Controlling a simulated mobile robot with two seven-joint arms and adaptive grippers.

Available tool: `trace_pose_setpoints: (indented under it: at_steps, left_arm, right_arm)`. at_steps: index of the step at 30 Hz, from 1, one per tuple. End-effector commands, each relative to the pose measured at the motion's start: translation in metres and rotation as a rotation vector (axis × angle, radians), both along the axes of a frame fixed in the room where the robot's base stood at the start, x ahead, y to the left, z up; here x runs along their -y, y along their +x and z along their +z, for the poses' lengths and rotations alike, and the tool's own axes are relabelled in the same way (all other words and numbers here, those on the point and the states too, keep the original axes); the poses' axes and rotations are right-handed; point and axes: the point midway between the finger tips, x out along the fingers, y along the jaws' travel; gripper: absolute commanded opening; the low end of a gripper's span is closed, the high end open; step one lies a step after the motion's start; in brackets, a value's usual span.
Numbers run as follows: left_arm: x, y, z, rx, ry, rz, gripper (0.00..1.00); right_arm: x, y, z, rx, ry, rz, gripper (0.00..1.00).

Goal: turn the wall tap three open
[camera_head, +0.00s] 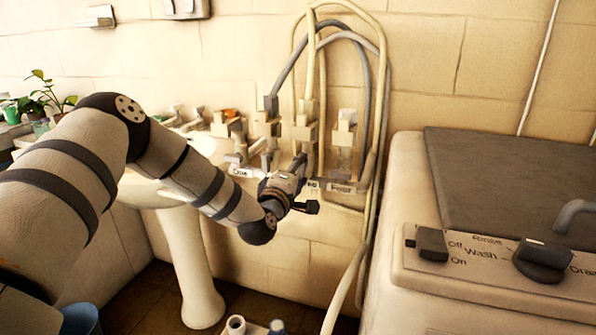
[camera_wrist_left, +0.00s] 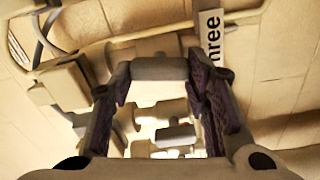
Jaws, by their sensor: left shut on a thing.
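My left gripper (camera_head: 299,165) reaches to the row of wall taps in the head view. A label plate reading "Three" (camera_wrist_left: 210,40) stands beside the right finger. In the head view the gripper hides most of this tap, and only the end of its label (camera_head: 313,186) shows. How far the handle is turned cannot be made out. My right gripper is not in view.
A tap labelled "Four" (camera_head: 342,188) is just right of the gripper, and one labelled "One" (camera_head: 240,172) is to the left. Hoses (camera_head: 380,90) loop above the taps. A washbasin (camera_head: 150,190) stands left; a washing machine (camera_head: 490,250) stands close on the right.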

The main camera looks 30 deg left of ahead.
Motion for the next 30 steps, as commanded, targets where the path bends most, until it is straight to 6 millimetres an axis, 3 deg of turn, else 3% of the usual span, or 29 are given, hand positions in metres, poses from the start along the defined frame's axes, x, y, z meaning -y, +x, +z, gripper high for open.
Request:
trace_pose_setpoints:
  at_steps: [12,30]
  left_arm:
    - [0.0017,0.0000,-0.0026,0.039,-0.181,-0.004,0.15]
    - [0.0022,0.0000,-0.0024,0.046,-0.212,-0.005,0.15]
  right_arm:
    - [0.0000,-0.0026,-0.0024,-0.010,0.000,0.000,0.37]
    - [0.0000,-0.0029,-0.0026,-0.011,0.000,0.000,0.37]
